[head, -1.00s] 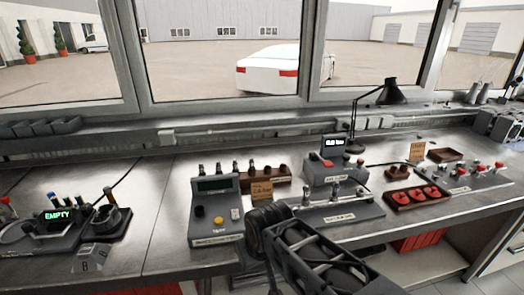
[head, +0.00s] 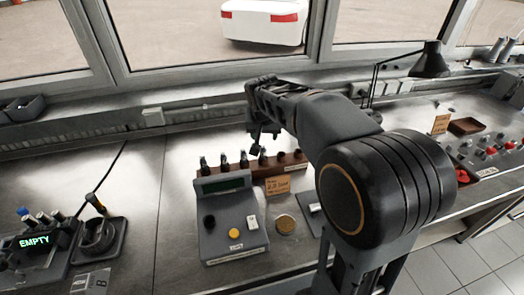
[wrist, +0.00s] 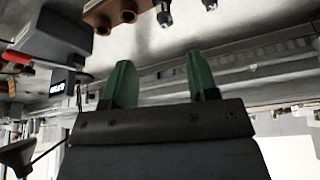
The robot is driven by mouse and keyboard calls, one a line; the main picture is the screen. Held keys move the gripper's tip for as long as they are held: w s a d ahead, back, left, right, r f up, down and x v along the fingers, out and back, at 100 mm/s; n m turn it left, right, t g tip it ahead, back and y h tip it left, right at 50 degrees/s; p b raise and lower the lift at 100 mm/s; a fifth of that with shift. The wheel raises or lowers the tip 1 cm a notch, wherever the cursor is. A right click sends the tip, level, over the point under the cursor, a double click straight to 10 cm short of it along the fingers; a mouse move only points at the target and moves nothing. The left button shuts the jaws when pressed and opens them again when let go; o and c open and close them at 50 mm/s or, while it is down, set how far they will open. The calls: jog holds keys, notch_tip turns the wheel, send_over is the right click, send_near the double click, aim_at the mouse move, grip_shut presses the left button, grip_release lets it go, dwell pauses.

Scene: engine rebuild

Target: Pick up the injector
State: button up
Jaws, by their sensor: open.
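Several injectors stand upright in a brown wooden rack (head: 298,165) behind a grey tester box. The rightmost injector (head: 262,158) is close below my gripper (head: 255,142) in the head view. In the wrist view my gripper (wrist: 162,75) is open, with two green fingers apart and nothing between them. A dark-tipped injector (wrist: 164,14) shows beyond the fingertips, roughly in line with the gap. A second injector (wrist: 209,4) is partly cut off by the frame edge. The rack (wrist: 110,12) shows there with empty holes. The fingertips are small and dark in the head view.
The tester box (head: 232,215) with a knob and yellow button stands in front of the rack. A tan card (head: 278,186) leans beside it. A round brass piece (head: 286,224) lies nearby. An "EMPTY" display (head: 35,241) is at left.

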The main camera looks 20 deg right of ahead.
aim_at(263, 147)
jog(key=x, duration=0.4)
jog(key=w+p+x, duration=0.1)
jog(key=x, duration=0.2)
jog(key=shift+w+f, duration=0.1)
jog(key=shift+f, duration=0.1)
jog(key=shift+p+x, duration=0.85)
jog(key=shift+x, duration=2.1)
jog(key=shift+a, duration=0.15)
jog(key=c, duration=1)
